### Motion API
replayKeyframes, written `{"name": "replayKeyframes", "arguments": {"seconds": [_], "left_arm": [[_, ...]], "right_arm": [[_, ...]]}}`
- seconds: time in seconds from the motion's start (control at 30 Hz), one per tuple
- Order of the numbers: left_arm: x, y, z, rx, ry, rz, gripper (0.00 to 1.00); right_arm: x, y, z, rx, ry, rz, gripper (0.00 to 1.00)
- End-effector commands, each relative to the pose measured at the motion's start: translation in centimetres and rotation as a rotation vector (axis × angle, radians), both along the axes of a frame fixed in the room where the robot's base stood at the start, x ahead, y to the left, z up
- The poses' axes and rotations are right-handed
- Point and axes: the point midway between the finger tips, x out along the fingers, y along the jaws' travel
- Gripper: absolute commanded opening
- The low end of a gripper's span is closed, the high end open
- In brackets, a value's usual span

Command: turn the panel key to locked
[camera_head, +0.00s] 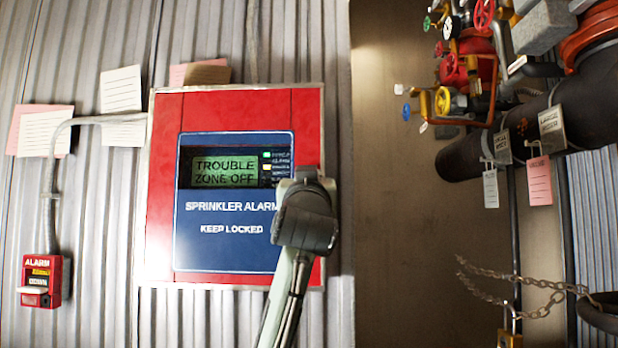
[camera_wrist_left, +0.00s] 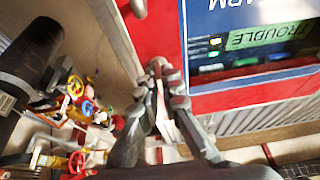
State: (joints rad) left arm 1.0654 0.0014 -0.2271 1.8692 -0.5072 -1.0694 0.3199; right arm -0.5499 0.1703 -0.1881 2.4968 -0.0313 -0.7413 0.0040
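The red alarm panel (camera_head: 235,105) hangs on the corrugated wall. Its blue face (camera_head: 225,255) reads SPRINKLER ALARM and KEEP LOCKED, and its green display (camera_head: 224,171) shows TROUBLE ZONE OFF. My left arm covers the panel's lower right, and its gripper is hidden behind the wrist in the head view. In the left wrist view the panel is upside down. A small grey round piece (camera_wrist_left: 136,9) sits on its red border and may be the key lock; its turn position is unclear. My right gripper is out of view.
A red alarm box (camera_head: 41,282) with conduit is on the wall at left. To the right are a dark pipe (camera_head: 470,155) with tags, colored valves (camera_head: 450,100) and a hanging chain (camera_head: 515,285). The brown wall beside the panel is clear.

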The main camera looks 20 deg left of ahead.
Motion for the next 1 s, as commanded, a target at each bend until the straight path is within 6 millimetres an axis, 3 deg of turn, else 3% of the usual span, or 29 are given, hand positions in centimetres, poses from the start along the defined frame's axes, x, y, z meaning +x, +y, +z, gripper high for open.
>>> {"name": "replayKeyframes", "arguments": {"seconds": [0.07,0.27,0.67,1.0], "left_arm": [[0.0,0.0,0.1,-0.001,-0.001,-0.001,0.00],[0.0,0.0,0.1,0.000,-0.002,0.000,0.26],[-0.7,-0.3,-0.3,0.001,-0.002,-0.002,0.26],[-6.7,-2.1,-2.8,0.000,-0.002,-0.004,0.26]], "right_arm": [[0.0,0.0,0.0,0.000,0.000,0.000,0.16],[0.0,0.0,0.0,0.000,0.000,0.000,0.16],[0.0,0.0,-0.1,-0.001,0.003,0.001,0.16],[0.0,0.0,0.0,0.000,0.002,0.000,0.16]]}}
